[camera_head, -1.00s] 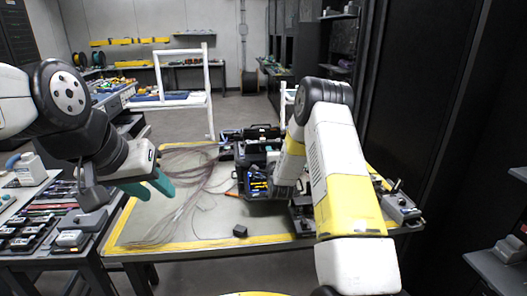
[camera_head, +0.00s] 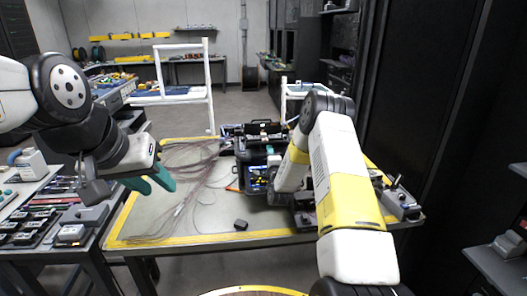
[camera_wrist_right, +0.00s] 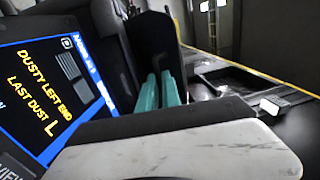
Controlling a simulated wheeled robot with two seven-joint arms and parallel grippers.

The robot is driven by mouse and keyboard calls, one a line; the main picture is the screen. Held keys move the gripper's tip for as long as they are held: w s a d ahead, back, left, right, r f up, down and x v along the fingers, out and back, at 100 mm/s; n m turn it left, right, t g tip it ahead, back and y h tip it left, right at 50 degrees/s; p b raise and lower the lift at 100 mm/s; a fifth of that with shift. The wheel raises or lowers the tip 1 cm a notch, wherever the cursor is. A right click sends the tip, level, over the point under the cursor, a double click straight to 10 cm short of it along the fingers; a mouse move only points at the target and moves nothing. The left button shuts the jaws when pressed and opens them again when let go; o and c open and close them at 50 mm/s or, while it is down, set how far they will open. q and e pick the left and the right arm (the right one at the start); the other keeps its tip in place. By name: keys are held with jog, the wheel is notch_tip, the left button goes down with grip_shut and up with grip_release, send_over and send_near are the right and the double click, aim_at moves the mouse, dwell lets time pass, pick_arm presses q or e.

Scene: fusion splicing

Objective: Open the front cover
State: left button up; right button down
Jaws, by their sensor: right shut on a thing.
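The fusion splicer (camera_head: 242,150) is a black box standing near the middle of the table. Its lit screen (camera_wrist_right: 50,85) fills the left of the right wrist view and reads "DUSTY LEFT END". My right gripper (camera_wrist_right: 160,92) has its teal fingers close together beside the screen, on a dark upright panel that looks like the front cover (camera_wrist_right: 154,40). The exact contact is hidden. In the head view, my right wrist hides part of the splicer. My left gripper (camera_head: 150,182) is open and empty above the left part of the table, well away from the splicer.
Thin fibres (camera_head: 185,185) spread over the left half of the table (camera_head: 215,215). A small black block (camera_head: 240,225) lies near the front edge. Another device (camera_head: 400,204) stands at the right end. A side table (camera_head: 45,250) with tools stands at the left.

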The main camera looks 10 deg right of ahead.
jog(key=c, duration=1.5)
grip_release()
jog(key=shift+f, duration=0.65)
jog(key=shift+c, duration=0.2)
jog(key=shift+r, duration=0.15)
jog(key=shift+r, duration=0.1)
jog(key=s, duration=0.5)
jog(key=s+f, duration=0.1)
jog(key=s, duration=0.2)
jog(key=shift+w, duration=0.1)
